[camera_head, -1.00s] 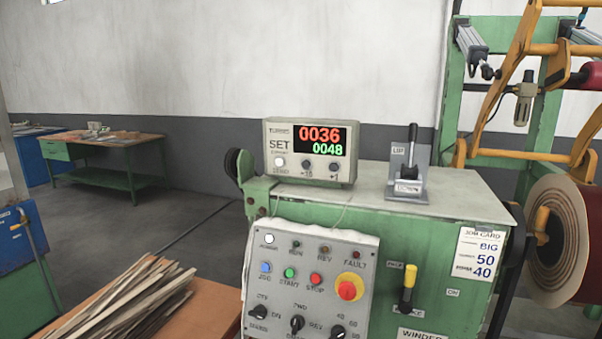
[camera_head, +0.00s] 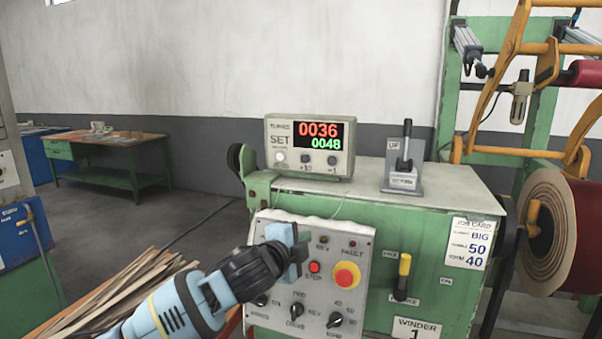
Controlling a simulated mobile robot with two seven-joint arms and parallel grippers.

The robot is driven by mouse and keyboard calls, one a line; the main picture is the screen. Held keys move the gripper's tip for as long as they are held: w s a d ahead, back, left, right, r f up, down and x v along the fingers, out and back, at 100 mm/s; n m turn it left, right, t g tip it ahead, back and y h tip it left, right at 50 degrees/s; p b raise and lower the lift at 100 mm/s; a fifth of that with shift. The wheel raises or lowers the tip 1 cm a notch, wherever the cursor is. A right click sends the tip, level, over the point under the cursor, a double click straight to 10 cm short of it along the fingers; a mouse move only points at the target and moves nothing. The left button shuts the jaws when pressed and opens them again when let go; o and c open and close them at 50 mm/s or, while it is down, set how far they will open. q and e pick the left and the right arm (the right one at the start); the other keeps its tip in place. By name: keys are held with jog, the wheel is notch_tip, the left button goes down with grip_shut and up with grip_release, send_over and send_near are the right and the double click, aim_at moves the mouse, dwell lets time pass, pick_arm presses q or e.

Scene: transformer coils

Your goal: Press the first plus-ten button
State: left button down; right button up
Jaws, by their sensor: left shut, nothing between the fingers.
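The counter box (camera_head: 309,147) stands on top of the green winder cabinet. Its display (camera_head: 318,136) reads 0036 in red and 0048 in green. Below the display, the plus-ten button (camera_head: 306,158) is the middle of three; a white button (camera_head: 281,156) is left of it and the plus-one button (camera_head: 332,160) right of it. My left gripper (camera_head: 295,248) is shut and empty. It appears in front of the grey control panel, below the counter box and apart from it, and hides part of the panel's left side. My right gripper is out of view.
The control panel (camera_head: 353,241) has a red emergency stop (camera_head: 346,275) and several knobs. A lever stand (camera_head: 402,165) is right of the counter box. Wood strips (camera_head: 115,285) lie at lower left.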

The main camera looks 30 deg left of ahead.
pick_arm(q)
jog(key=a+r+t+y, duration=0.1)
jog(key=a+r+y, duration=0.2)
jog(key=r, duration=1)
jog(key=shift+s+a+r+m+t, duration=0.15)
jog(key=shift+s+a+m+t, duration=0.25)
jog(key=shift+a, duration=0.7)
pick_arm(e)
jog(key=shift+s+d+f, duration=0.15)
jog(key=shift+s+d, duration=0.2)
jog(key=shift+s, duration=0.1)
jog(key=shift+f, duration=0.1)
